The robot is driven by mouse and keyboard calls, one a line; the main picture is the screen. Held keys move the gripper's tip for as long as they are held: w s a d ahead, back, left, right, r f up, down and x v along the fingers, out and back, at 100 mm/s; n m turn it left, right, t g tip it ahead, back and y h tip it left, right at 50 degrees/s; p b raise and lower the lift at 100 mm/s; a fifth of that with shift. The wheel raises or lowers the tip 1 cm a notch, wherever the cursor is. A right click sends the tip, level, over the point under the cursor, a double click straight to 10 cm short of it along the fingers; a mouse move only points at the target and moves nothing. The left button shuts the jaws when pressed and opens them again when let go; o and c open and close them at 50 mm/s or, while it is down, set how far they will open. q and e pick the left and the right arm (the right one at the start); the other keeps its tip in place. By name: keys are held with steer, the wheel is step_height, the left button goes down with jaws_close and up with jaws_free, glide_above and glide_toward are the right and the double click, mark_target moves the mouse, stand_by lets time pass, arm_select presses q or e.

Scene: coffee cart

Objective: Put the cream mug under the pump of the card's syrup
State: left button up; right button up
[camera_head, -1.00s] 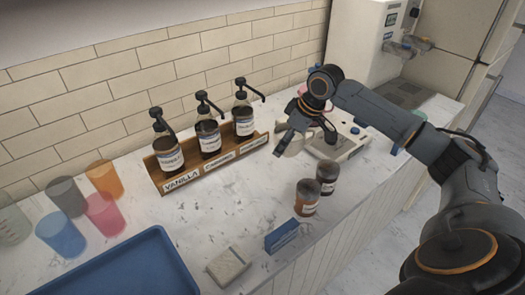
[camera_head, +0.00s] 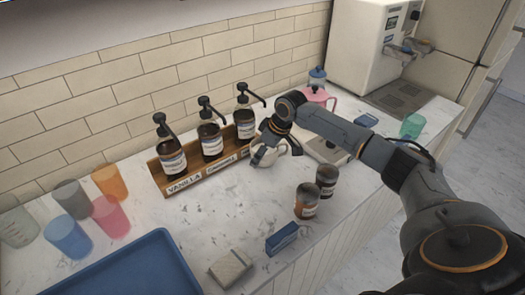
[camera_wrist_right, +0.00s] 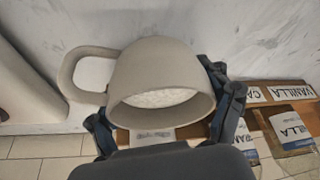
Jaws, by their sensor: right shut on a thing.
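The cream mug (camera_head: 267,157) is in my right gripper (camera_head: 272,138), just in front of the right end of the syrup rack. In the right wrist view the mug (camera_wrist_right: 155,75) fills the middle, its handle to the left, with gripper fingers on both sides. Three dark pump bottles stand in the wooden rack (camera_head: 182,189): the left bottle (camera_head: 172,158) above the VANILLA label, the middle bottle (camera_head: 211,142), and the right bottle (camera_head: 244,124). The middle label is too small to read surely; the right one is mostly hidden by mug and gripper. No readable order card shows. My left gripper is out of view.
Two brown jars (camera_head: 307,201) stand in front of the mug. A blue box (camera_head: 282,238) and a pale block (camera_head: 230,268) lie nearer. Several coloured cups (camera_head: 110,213) and a blue tray (camera_head: 135,270) are at left. A pink pitcher (camera_head: 318,97) stands behind my arm.

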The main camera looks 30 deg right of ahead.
steer(key=shift+d+r, duration=0.1)
steer(key=o, duration=1.4)
steer(key=shift+f, duration=0.2)
steer(key=b+v, duration=0.1)
steer(key=v, duration=1.1)
steer(key=shift+r, duration=0.15)
